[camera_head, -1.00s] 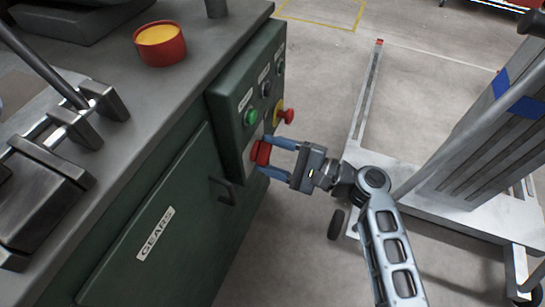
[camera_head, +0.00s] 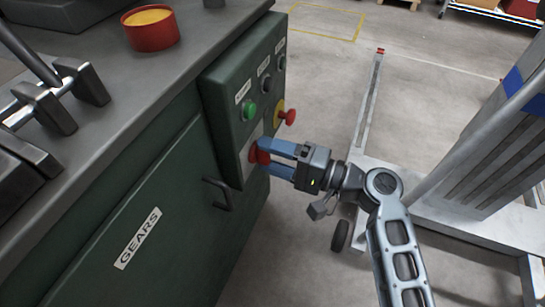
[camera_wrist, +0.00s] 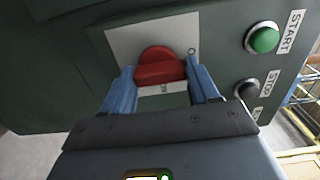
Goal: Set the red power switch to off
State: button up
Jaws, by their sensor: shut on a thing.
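The red power switch (camera_head: 259,156) is a rotary knob on a pale plate (camera_wrist: 122,45) low on the green control box. In the wrist view the red knob (camera_wrist: 160,66) sits between my two blue fingertips, its bar lying roughly crosswise. My gripper (camera_head: 266,157) is shut on the knob, one finger on each side. Dark lettering shows on the plate to the right of the knob and below it, partly hidden by the knob and a finger. I cannot tell which mark the knob points to.
A green start button (camera_head: 249,111), a dark stop button (camera_head: 265,84) and a red emergency knob on yellow (camera_head: 287,116) are above the switch. A cabinet door handle (camera_head: 218,194) is close below. A grey wheeled frame (camera_head: 440,210) stands to the right; floor is open behind.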

jog(key=shift+f, duration=0.1)
dwell(0.3)
jog(key=o, duration=1.1)
jog(key=shift+c, duration=0.2)
jog(key=p+v, duration=0.2)
jog(key=v, duration=0.6)
